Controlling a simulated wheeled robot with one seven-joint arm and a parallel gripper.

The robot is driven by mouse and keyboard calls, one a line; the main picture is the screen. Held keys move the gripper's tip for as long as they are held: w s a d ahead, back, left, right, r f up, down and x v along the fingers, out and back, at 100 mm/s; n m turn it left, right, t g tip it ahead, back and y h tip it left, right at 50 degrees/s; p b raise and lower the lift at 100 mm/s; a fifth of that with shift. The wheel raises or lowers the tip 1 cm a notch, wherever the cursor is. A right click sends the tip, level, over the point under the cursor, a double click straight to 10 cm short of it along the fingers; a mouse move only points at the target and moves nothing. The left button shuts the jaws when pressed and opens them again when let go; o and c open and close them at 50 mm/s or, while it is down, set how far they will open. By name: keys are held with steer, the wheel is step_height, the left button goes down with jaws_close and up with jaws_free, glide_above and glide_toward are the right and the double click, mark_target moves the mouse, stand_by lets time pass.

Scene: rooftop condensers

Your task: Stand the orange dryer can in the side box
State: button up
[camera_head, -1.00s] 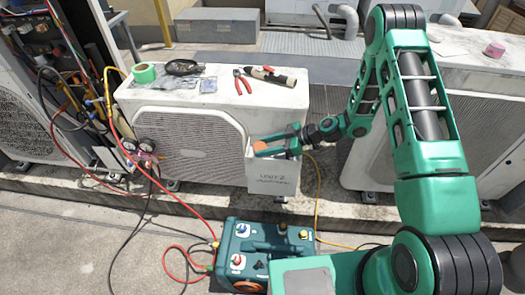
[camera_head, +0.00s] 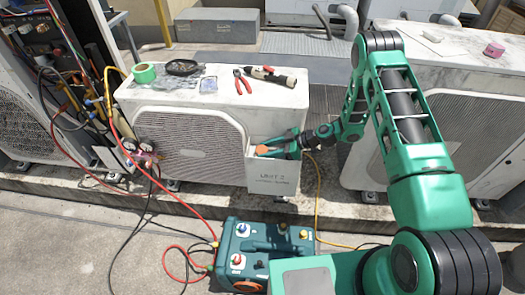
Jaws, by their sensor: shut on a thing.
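The orange dryer can (camera_head: 263,150) shows as a small orange end at the mouth of the side box. My gripper (camera_head: 274,146) is shut on it, reaching in from the right with green fingers. The side box (camera_head: 272,183) is white and open-topped, marked with a unit label, on the right front of the middle condenser. Fingers and can overlap the box's opening; most of the can is hidden by the fingers and the box wall. I cannot tell whether the can touches the box floor or how upright it is.
A teal machine (camera_head: 262,255) with hoses stands in front. Another condenser (camera_head: 365,158) stands right, behind my arm.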

steer(key=shift+w+d+f, duration=0.1)
steer(key=shift+w, duration=0.05)
steer(key=o, duration=0.8)
steer(key=shift+d+r, duration=0.25)
steer(key=shift+d, duration=0.15)
steer(key=v, duration=1.1)
steer(key=shift+r, duration=0.1)
